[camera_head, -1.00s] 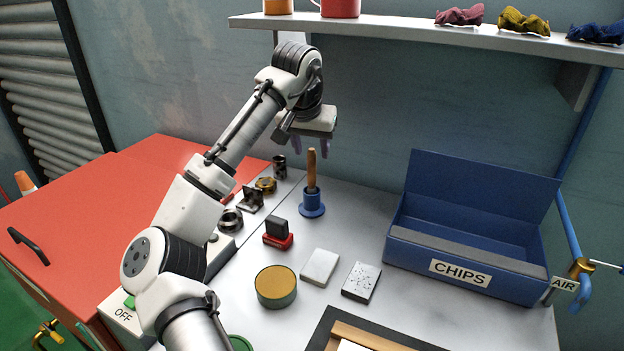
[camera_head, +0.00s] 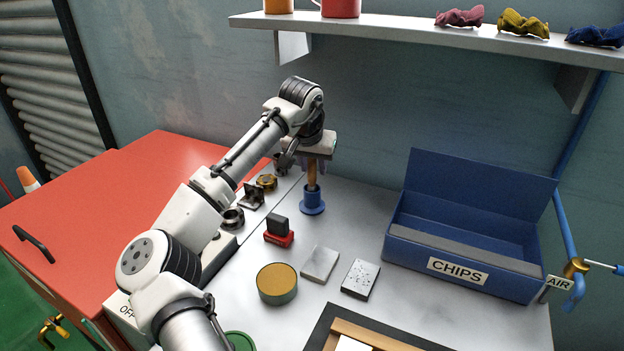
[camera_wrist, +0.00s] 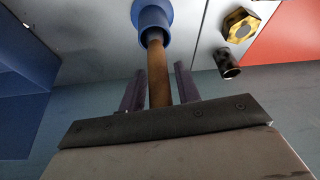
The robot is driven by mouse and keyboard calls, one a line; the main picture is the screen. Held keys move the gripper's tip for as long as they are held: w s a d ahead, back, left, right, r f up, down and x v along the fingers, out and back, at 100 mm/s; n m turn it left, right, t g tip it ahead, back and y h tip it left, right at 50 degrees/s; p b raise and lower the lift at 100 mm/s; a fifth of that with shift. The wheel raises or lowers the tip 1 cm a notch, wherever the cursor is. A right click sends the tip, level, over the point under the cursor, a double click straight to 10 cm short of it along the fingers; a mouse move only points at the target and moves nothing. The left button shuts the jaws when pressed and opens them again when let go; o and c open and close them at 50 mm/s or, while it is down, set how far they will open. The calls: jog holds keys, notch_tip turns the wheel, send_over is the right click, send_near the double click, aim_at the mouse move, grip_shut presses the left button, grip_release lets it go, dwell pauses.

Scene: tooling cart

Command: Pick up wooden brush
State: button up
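The wooden brush (camera_head: 312,174) stands upright, handle up, in a round blue holder (camera_head: 312,201) on the light worktop. Its brown handle (camera_wrist: 158,82) and the blue holder (camera_wrist: 153,20) also show in the wrist view. My gripper (camera_head: 311,168) points down over the brush from above. In the wrist view my gripper (camera_wrist: 159,70) is open, with one finger on each side of the handle and a visible gap on both sides. The lower part of the brush is hidden inside the holder.
A nut (camera_head: 267,182) and dark metal parts stand left of the holder. A red-and-black block (camera_head: 279,236), a round tin (camera_head: 277,284) and two flat blocks lie nearer. The blue CHIPS box (camera_head: 470,258) stands right. A shelf (camera_head: 400,27) hangs above.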

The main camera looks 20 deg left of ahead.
grip_shut()
jog(key=shift+r, duration=0.15)
